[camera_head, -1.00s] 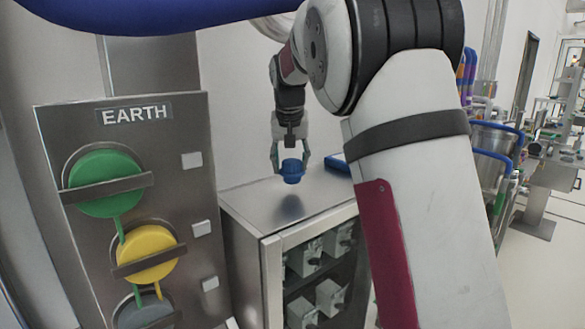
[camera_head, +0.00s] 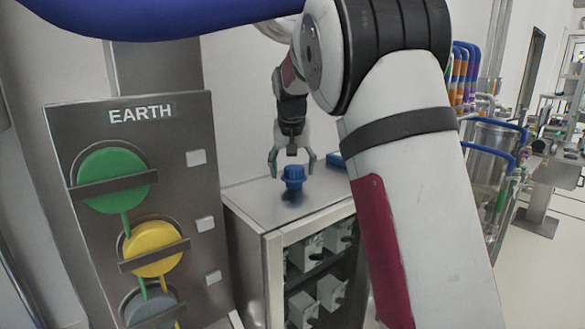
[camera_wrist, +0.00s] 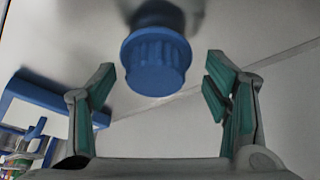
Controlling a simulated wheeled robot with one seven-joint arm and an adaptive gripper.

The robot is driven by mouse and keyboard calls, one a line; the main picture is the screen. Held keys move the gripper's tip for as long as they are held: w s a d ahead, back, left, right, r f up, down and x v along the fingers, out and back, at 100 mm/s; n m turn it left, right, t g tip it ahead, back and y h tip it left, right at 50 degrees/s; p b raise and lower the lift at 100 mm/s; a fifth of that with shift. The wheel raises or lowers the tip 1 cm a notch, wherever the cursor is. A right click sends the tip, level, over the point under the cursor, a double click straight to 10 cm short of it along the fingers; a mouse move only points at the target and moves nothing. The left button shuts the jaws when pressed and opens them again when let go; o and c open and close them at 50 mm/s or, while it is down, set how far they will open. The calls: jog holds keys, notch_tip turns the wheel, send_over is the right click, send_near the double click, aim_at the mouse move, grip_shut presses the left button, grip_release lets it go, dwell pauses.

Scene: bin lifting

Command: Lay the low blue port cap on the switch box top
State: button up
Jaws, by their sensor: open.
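The blue port cap (camera_head: 293,176) is upright on the metal top of the switch box (camera_head: 258,208), with its dark reflection just below it. In the wrist view the round ribbed cap (camera_wrist: 155,62) shows just beyond the fingertips, with clear space on both sides. My gripper (camera_head: 292,164) is open above and around the cap. In the wrist view its green-padded fingers (camera_wrist: 160,80) are spread wide and touch nothing.
A blue flat object (camera_head: 338,160) lies on the box top to the right of the cap; it also shows in the wrist view (camera_wrist: 40,95). The EARTH panel (camera_head: 85,125) with round coloured switches stands left of the box. My arm covers the box's right side.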

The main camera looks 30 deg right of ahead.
jog(key=b+v, duration=0.2)
jog(key=v, duration=1)
jog(key=shift+b, duration=0.3)
jog(key=s+a+f+n, duration=0.2)
jog(key=s+a+f, duration=0.2)
jog(key=s, duration=0.6)
jog(key=s+a+f+n+t+y, duration=0.1)
jog(key=s+a+f, duration=0.3)
jog(key=s, duration=0.6)
jog(key=s+a+f+n+y, duration=0.1)
jog(key=s+a+f, duration=0.4)
jog(key=s, duration=0.6)
jog(key=shift+f+n+t, duration=0.3)
jog(key=shift+n, duration=0.5)
jog(key=shift+a, duration=0.15)
